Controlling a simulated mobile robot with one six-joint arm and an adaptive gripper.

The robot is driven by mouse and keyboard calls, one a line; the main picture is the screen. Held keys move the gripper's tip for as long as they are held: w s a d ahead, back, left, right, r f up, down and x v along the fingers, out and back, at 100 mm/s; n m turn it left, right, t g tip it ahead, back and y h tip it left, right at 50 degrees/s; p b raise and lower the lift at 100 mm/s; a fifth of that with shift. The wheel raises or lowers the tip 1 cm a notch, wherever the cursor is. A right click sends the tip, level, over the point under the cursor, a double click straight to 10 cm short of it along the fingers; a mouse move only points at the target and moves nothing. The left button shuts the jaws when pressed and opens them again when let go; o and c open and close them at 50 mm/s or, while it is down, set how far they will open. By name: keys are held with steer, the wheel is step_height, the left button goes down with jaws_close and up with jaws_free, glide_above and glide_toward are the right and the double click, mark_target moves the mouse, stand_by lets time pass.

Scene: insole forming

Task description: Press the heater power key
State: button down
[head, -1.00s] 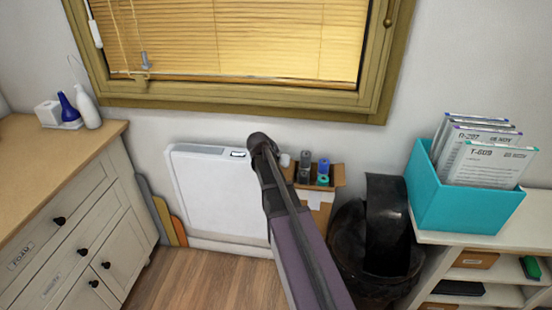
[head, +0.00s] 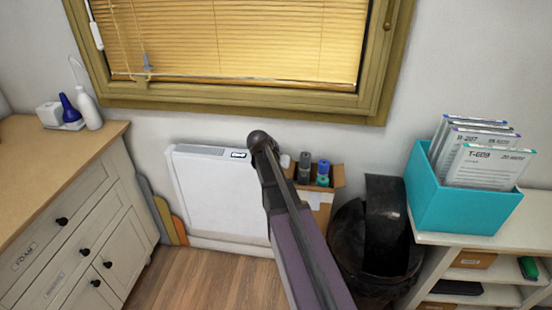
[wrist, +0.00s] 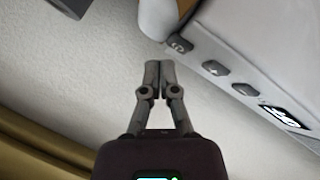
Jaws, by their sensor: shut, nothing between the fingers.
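The white heater (head: 222,200) stands against the wall under the window, its right part hidden behind my arm. Its small dark display (head: 239,155) shows on the top edge. In the wrist view the heater's top panel (wrist: 235,50) slants across the upper right. It carries a row of dark grey keys: an end key (wrist: 180,44) with a light symbol, two more keys (wrist: 215,68) (wrist: 245,90), then the lit display (wrist: 287,116), whose characters I cannot read surely. My gripper (wrist: 152,66) is shut and empty, its tips beside the end key and apart from it in the picture.
A white rounded object (wrist: 158,20) lies beyond the fingertips, close to the end key. A cardboard box (head: 330,180) with rolls and a black bin (head: 350,255) stand right of the heater. A drawer cabinet (head: 85,225) is at left. Floor (head: 225,280) is clear in front.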

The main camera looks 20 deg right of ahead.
steer(key=shift+r+p, duration=2.75)
steer(key=shift+r, duration=0.15)
steer(key=s+a+f+g+y, duration=0.2)
steer(key=s+a+y, duration=0.1)
steer(key=s+a, duration=0.8)
steer(key=s+a+f+n+g+y, duration=0.1)
steer(key=s+a+f+g+y, duration=0.2)
steer(key=s+a, duration=0.9)
steer(key=s+y, duration=0.1)
steer(key=s, duration=0.1)
steer(key=shift+s+f+g, duration=0.3)
steer(key=shift+f, duration=0.05)
